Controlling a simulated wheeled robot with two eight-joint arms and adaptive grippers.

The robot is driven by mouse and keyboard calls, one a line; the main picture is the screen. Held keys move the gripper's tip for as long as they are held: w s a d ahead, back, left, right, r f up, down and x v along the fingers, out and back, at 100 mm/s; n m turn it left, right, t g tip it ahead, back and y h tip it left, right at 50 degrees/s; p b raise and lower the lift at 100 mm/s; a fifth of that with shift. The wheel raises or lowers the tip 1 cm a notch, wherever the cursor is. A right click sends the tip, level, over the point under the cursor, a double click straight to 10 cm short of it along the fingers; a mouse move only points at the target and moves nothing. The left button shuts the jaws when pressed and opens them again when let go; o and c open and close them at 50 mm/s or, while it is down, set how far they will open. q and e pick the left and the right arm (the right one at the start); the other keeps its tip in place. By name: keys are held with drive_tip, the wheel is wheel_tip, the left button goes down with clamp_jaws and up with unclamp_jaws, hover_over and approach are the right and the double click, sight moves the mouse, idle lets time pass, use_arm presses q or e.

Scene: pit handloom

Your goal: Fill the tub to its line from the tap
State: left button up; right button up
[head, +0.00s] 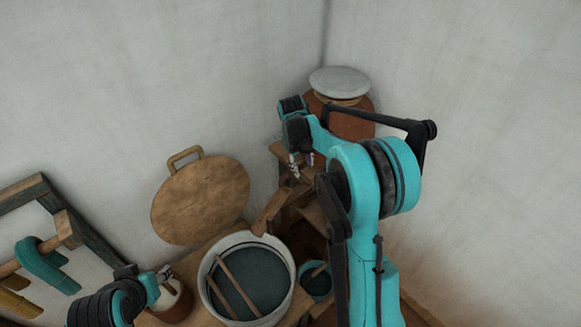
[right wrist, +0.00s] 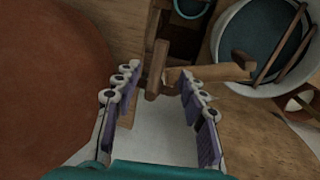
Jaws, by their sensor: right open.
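The white-walled tub (head: 286,262) stands below centre in the head view, holding dark teal liquid (head: 262,275). A dark line runs round its inner wall; I cannot tell exactly how the liquid sits against it. Two thin sticks lie across it. A wooden spout (head: 270,208), seemingly the tap, points toward the tub's back rim. My right gripper (head: 301,165) is open and empty above the wooden stand; in the right wrist view its fingers (right wrist: 155,76) are apart, with an upright wooden piece (right wrist: 156,70) beyond them. My left gripper (head: 165,275) is left of the tub, its opening unclear.
A clay jar (head: 362,122) with a pale lid (head: 339,82) stands behind my right arm. A round wooden lid (head: 200,198) leans on the wall. A small teal-rimmed pot (head: 316,286) is right of the tub. A rack with teal cloth (head: 45,265) stands left.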

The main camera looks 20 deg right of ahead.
sight(305, 179)
drive_tip(key=f, duration=0.2)
drive_tip(key=d+f, duration=0.1)
drive_tip(key=f, duration=0.2)
drive_tip(key=f+b, duration=0.1)
drive_tip(key=f, duration=0.1)
drive_tip(key=shift+w+d+f, duration=0.2)
drive_tip(key=shift+w+f, duration=0.05)
drive_tip(key=shift+f, duration=0.1)
clamp_jaws()
